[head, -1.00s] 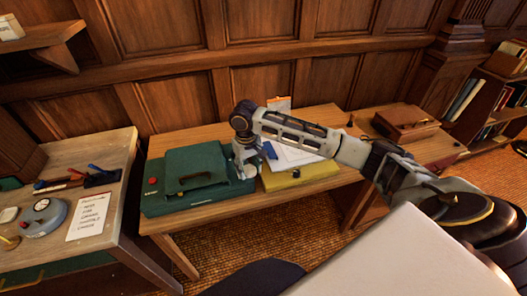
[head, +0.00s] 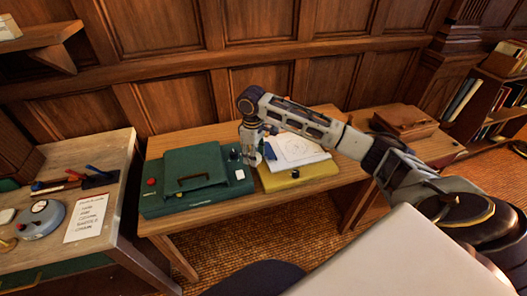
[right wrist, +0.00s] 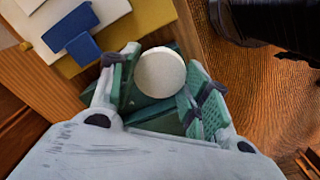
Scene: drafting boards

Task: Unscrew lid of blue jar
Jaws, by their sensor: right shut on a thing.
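My right gripper (head: 252,158) is over the right edge of the green case, beside the yellow board. In the right wrist view its green-padded fingers (right wrist: 160,90) are closed around a round cream-white lid (right wrist: 160,72), seen from above. Whatever is under the lid is hidden, so I cannot tell whether a jar is attached to it. No blue jar body can be made out. A small blue block (right wrist: 76,32) shows past the fingers, and it also shows in the head view (head: 269,151). My left gripper is not in view.
The green case (head: 160,203) with a handled cover is on the middle table. The yellow board (head: 300,178) with a white drawing sheet (head: 297,147) lies to its right. A brown box (head: 405,121) is farther right. A dial instrument (head: 41,219) and tools are on the left table.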

